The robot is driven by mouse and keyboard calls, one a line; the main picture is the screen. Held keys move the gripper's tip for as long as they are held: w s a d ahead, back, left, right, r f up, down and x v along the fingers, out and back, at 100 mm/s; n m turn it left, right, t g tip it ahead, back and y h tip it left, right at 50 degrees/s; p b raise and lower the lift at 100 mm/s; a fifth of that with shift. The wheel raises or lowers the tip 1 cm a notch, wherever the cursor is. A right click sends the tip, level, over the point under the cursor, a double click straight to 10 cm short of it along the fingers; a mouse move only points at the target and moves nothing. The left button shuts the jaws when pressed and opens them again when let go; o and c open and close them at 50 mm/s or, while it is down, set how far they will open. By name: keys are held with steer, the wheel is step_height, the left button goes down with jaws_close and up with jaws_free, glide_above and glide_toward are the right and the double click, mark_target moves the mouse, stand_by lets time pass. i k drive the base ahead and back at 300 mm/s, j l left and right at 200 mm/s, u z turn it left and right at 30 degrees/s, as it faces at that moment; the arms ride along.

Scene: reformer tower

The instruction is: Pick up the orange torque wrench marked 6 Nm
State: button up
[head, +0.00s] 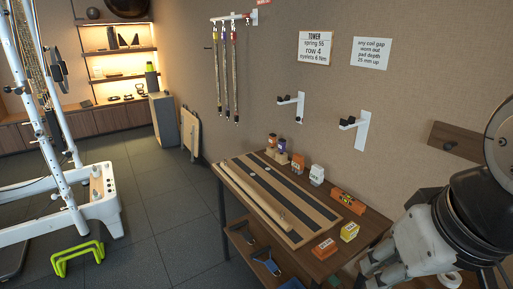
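I cannot make out an orange torque wrench marked 6 Nm for certain. An orange block-like item with dark marks (348,201) lies near the back right of the bench, and a smaller orange-red box with a pale label (324,249) lies near its front right corner. The lettering on both is too small to read. On the lower shelf lie a blue-handled item (267,262) and a dark item, partly hidden. My gripper (374,268) hangs at the lower right, beside the bench's right end and apart from these items. Its fingertips are too unclear to show an opening.
The wooden bench (372,234) carries a dark-striped board (268,183), a yellow box (349,231) and white boxes (317,175). Wall hooks (362,129) and hanging springs (225,75) are above. A white reformer frame (100,212) and green stand (77,257) are left; open floor lies between.

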mark_target(273, 140)
steer(key=k+u, duration=0.3)
steer(key=u, duration=0.2)
steer(key=k+j+u, duration=0.2)
steer(key=u, duration=0.25)
steer(key=i+l+u, duration=0.1)
steer(key=i, duration=0.35)
steer(key=i+l, duration=0.1)
steer(key=i, duration=0.3)
steer(key=i+l+u, duration=0.15)
steer(key=i, duration=0.3)
steer(key=i+l+z, duration=0.15)
steer(key=i, duration=0.75)
steer(key=i+l+z, duration=0.15)
steer(key=i, duration=0.75)
steer(key=i+z, duration=0.3)
steer(key=z, duration=0.15)
steer(key=i+z, duration=0.25)
steer(key=z, duration=0.15)
steer(key=i+j+z, duration=0.15)
steer(key=z, duration=0.3)
steer(key=i, duration=0.1)
